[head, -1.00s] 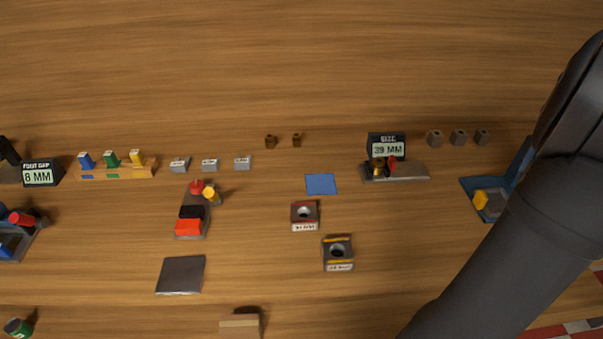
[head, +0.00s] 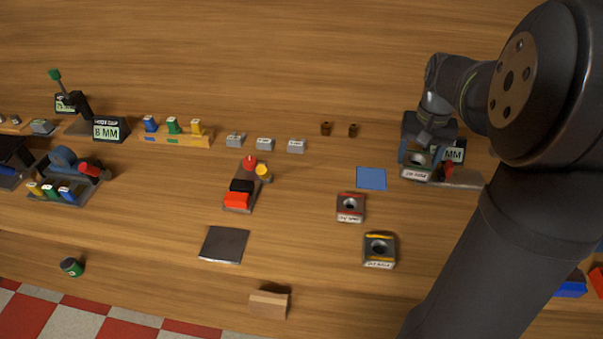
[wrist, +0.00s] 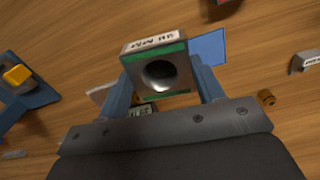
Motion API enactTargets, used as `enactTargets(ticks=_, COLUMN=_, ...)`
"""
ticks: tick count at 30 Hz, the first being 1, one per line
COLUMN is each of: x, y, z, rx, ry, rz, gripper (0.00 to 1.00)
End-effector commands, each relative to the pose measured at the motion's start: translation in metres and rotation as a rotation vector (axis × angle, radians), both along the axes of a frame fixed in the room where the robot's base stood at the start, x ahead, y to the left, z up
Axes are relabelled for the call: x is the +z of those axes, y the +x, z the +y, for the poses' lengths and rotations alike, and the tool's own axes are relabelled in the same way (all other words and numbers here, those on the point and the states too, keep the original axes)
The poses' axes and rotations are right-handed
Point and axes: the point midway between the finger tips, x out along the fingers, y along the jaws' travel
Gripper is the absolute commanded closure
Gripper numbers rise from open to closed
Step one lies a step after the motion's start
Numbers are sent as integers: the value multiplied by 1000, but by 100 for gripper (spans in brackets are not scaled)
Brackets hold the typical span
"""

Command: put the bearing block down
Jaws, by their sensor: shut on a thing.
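My gripper (head: 420,150) is at the right of the head view, in front of the size display. Its blue fingers are shut on a bearing block (head: 418,161), grey with a white label. In the wrist view the held block (wrist: 158,70) shows green stripes, a dark round bore and its label, with a finger on each side. A flat blue square (head: 371,178) lies bare on the table, left of the gripper; it also shows in the wrist view (wrist: 210,47), partly behind the block. The block appears above the table; its exact height is unclear.
A red-striped block (head: 350,208) and a yellow-striped block (head: 379,249) stand below the blue square. The size display (head: 454,152) and its grey base (head: 462,179) are close to my gripper. Two small brown parts (head: 339,129) stand behind the square. A dark plate (head: 223,245) lies left.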

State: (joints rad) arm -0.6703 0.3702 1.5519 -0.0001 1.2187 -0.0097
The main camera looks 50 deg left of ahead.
Motion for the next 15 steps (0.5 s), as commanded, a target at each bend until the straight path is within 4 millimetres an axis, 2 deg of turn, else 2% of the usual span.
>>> enactTargets(ticks=1, x=-3, y=-13, z=11, rx=31, ry=-1, rz=1, gripper=67)
enactTargets(ticks=6, x=-8, y=-39, z=32, rx=88, ry=0, rz=0, gripper=67)
enactTargets(ticks=11, x=-15, y=-51, z=44, rx=109, ry=-1, rz=1, gripper=67)
enactTargets(ticks=15, x=-30, y=-62, z=68, rx=112, ry=-2, rz=2, gripper=67)
